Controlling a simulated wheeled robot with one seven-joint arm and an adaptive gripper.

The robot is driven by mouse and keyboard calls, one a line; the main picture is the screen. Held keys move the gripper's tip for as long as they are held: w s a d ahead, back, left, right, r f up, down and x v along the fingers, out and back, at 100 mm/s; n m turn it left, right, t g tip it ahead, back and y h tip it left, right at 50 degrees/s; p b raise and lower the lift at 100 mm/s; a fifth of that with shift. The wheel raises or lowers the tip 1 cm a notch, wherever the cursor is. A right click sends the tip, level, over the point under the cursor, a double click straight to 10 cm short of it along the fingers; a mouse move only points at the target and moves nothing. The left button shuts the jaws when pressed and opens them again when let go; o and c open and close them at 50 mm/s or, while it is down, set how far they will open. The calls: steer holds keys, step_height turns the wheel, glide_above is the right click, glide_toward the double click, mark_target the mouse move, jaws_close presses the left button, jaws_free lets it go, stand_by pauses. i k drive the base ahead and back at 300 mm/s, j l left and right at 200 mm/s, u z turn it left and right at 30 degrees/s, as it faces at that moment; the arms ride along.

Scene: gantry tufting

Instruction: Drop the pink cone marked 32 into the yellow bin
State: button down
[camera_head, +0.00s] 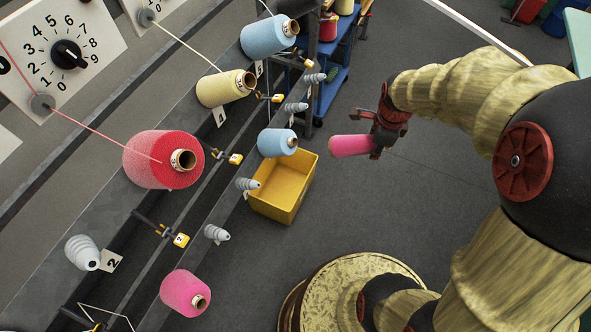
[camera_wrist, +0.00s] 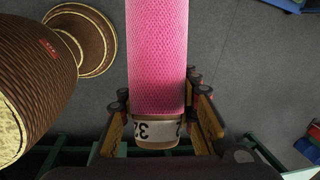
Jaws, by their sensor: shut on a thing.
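The pink cone (camera_head: 352,145) is held in my gripper (camera_head: 376,143), to the right of the yellow bin in the head view. In the wrist view the pink cone (camera_wrist: 158,60) sits between the two fingers of my gripper (camera_wrist: 160,127), with a white band at its end showing a partly hidden mark that looks like 32. The yellow bin (camera_head: 284,187) stands on the floor beside the rack, and its visible inside looks empty. The held cone is apart from the bin, above and to its right in the picture.
The rack (camera_head: 115,190) on the left carries a red cone (camera_head: 150,158), a cream cone (camera_head: 222,88), blue cones (camera_head: 268,36) and another pink cone (camera_head: 182,291). A blue shelf cart (camera_head: 332,90) stands behind the bin. Grey floor (camera_head: 330,215) is clear right of the bin.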

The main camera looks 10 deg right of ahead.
mark_target(279, 183)
steer(key=i+l, duration=0.2)
steer(key=l, duration=0.15)
steer(key=i+l+u, duration=0.15)
steer(key=i+l, duration=0.3)
steer(key=l, duration=0.3)
steer(key=i+l+u, duration=0.1)
steer(key=l, duration=0.3)
steer(key=i+l, duration=0.3)
steer(key=l+u, duration=0.15)
steer(key=u, duration=1.3)
